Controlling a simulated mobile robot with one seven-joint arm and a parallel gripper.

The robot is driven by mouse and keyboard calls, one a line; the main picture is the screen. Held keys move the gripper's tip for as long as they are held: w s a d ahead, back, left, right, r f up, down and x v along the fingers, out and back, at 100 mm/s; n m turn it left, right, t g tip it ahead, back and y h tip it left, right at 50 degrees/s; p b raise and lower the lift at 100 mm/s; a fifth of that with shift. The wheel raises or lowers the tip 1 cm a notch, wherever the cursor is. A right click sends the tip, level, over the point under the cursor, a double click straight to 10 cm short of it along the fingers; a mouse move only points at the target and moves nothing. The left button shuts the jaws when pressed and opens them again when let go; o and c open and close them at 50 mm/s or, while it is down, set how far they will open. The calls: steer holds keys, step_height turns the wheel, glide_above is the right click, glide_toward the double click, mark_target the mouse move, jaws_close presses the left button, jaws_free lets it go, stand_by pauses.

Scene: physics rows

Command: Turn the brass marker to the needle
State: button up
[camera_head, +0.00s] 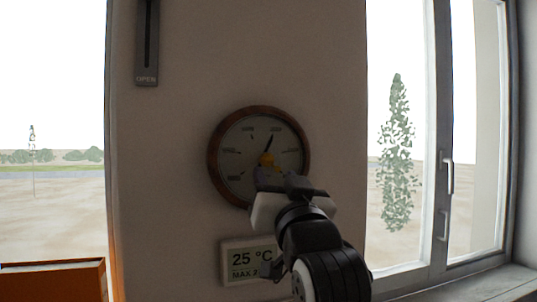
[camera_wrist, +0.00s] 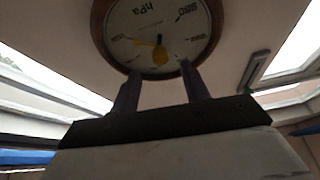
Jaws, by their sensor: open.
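The barometer (camera_head: 216,152) hangs on the wall, a round white dial in a brown wooden rim. It shows at the top of the wrist view (camera_wrist: 118,20). Its black needle (camera_head: 269,143) points up and slightly right in the head view. My gripper (camera_head: 276,178) is open and empty before the dial's lower part. In the wrist view its fingers (camera_wrist: 160,75) lie either side of the knob, apparently short of it.
A thermometer display (camera_head: 245,258) reading 25 °C is on the wall below the dial, partly behind my arm. A slotted panel marked OPEN (camera_head: 147,45) is at upper left. A window with handles (camera_head: 446,195) is at right. An orange box (camera_head: 55,280) stands at lower left.

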mark_target(268, 163)
steer(key=p+x, duration=0.1)
steer(key=x, duration=0.4)
steer(key=shift+w+a+r+p, duration=0.1)
steer(key=shift+w+p, duration=0.1)
steer(key=shift+p, duration=0.2)
steer(key=c, duration=1)
